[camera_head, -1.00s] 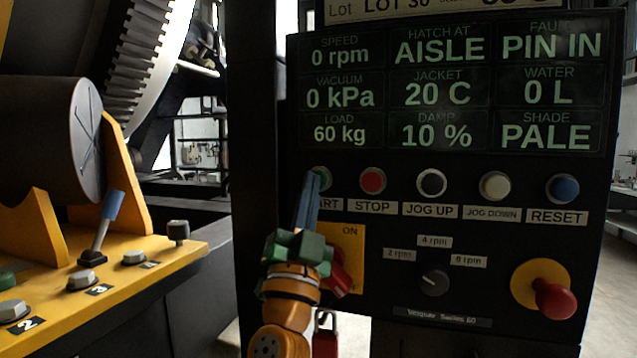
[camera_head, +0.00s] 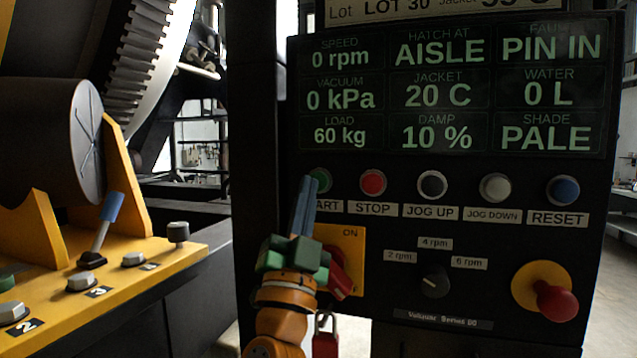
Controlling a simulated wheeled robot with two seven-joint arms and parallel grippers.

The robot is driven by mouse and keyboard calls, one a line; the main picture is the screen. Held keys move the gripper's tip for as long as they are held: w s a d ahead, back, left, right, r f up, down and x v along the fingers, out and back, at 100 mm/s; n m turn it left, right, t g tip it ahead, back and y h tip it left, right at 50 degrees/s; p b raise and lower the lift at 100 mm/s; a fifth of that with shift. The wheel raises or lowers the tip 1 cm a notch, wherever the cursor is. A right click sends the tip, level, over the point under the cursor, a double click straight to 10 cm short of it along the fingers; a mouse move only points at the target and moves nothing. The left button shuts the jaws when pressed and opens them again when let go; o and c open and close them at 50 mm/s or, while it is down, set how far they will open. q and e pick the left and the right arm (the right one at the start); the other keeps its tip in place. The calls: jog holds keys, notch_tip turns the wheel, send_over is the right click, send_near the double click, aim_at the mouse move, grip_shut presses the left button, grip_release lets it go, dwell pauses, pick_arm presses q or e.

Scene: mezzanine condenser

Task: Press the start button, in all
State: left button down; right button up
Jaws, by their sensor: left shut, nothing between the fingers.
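The start button (camera_head: 321,180) is a round green button at the left end of the button row on the dark control panel (camera_head: 480,240). Its label (camera_head: 328,206) is partly hidden by my gripper and reads "ART". My left gripper (camera_head: 307,182) is shut and empty. Its blue fingers point up, with the tips just left of and slightly overlapping the button in the picture. I cannot tell whether they touch it. The display (camera_head: 450,88) reads speed 0 rpm and fault "PIN IN". My right gripper is not in view.
The red stop button (camera_head: 373,183) is just right of start. Behind my gripper are a yellow switch plate (camera_head: 352,245) marked ON and a red padlock (camera_head: 325,338). A red emergency knob (camera_head: 556,301) sits lower right. A yellow bench (camera_head: 150,262) with a blue-handled lever (camera_head: 112,208) is at left.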

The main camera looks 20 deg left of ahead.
pick_arm(q)
jog(key=s, duration=0.5)
jog(key=shift+a+p, duration=0.1)
jog(key=shift+p, duration=0.25)
dwell(0.6)
